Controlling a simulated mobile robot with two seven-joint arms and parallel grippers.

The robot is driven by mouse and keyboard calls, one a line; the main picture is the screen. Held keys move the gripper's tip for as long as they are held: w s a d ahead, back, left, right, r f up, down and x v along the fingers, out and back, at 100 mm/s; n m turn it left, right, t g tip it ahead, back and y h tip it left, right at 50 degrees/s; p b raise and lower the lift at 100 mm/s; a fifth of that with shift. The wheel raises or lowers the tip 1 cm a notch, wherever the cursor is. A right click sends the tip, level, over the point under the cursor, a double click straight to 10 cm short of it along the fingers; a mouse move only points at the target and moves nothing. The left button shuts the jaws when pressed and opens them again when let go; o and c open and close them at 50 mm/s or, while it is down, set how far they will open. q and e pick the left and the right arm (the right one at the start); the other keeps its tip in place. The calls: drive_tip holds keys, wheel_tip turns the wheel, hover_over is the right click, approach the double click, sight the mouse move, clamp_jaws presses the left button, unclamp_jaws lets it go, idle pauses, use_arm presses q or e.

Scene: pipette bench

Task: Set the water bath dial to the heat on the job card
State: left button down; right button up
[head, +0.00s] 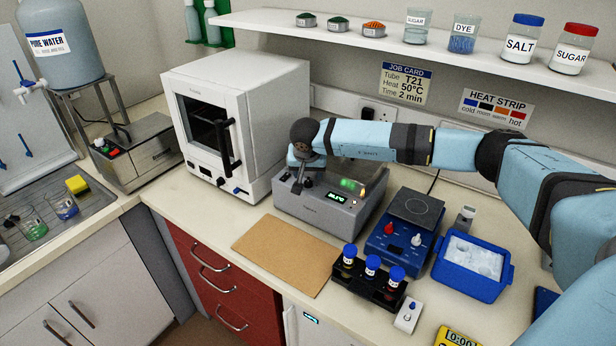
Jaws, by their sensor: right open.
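The job card (407,84) on the back wall reads Tube T21, Heat 50°C, Time 2 min. The grey water bath (310,212) stands mid-bench with a lit green display (337,197) on its front; its digits are too small to read surely. My right arm reaches in from the right above the bath. My right gripper (300,184) is open and points down at the bath's left front part. It covers part of the bath's top and front, and I cannot make out the dial clearly or tell whether a finger touches it. My left gripper is not in view.
A white oven (240,125) stands close left of the bath. A brown board (280,254) lies in front. To the right are a blue hotplate unit (391,243), a tube rack (365,290) and a blue ice tray (470,290). A shelf (340,31) runs above.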

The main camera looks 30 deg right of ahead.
sight(308, 181)
drive_tip(key=x, duration=0.5)
drive_tip(key=shift+p, duration=0.4)
drive_tip(key=c, duration=0.9)
